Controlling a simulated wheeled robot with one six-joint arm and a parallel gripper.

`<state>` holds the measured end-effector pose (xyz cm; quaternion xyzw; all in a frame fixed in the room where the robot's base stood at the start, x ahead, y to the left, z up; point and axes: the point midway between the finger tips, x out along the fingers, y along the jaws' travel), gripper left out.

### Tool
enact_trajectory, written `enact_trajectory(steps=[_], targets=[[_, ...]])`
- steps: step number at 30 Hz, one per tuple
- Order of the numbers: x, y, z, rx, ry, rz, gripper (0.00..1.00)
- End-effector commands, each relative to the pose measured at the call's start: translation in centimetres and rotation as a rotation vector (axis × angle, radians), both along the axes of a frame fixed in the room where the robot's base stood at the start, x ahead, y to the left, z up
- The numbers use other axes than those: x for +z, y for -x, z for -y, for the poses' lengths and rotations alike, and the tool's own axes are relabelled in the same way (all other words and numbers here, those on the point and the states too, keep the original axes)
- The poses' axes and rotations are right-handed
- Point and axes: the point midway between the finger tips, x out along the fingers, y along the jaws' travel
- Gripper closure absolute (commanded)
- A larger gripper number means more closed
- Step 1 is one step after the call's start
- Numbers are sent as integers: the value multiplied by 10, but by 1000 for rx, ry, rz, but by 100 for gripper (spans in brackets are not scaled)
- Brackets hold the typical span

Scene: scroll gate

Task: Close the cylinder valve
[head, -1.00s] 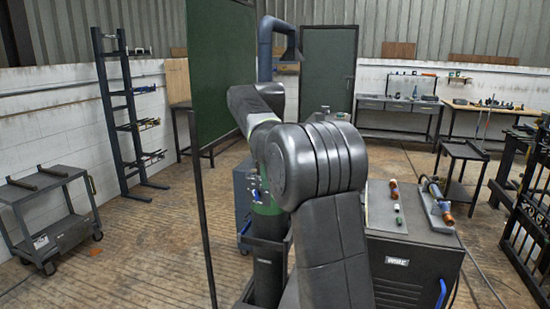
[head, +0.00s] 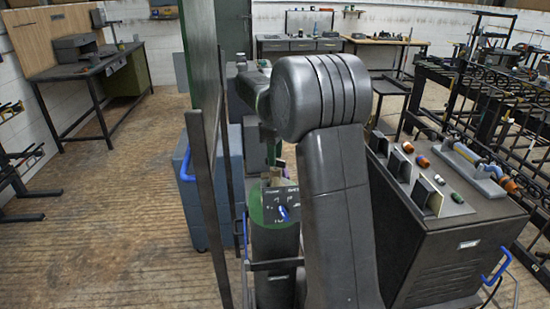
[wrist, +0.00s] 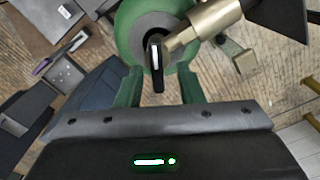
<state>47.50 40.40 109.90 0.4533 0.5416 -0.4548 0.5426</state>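The gas cylinder (head: 277,238), dark with a green shoulder, stands upright in a black holder in the head view. Its round green top (wrist: 132,22) shows from above in the wrist view. A brass valve body (wrist: 205,28) sits at the top, with a small black key-like piece (wrist: 157,62) over the dark centre. My gripper (wrist: 160,82) has two green fingers, spread apart on either side of that black piece. I see no contact between them. In the head view my arm hides most of the gripper and valve.
A green screen (head: 202,60) on dark posts stands just left of the cylinder. A blue cabinet (head: 205,185) is behind it. A black cart (head: 445,262) with small parts on top stands close at the right. Open floor lies at the left.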

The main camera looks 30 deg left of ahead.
Motion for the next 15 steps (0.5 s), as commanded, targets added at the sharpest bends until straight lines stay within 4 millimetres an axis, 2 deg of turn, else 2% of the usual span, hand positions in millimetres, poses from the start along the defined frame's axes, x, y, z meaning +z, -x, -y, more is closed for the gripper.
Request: enact_trajectory(steps=[6, 14, 15], targets=[[-16, 0, 0, 0, 1, -1, 66], [-17, 0, 0, 0, 1, -1, 66], [-17, 0, 0, 0, 1, -1, 72]])
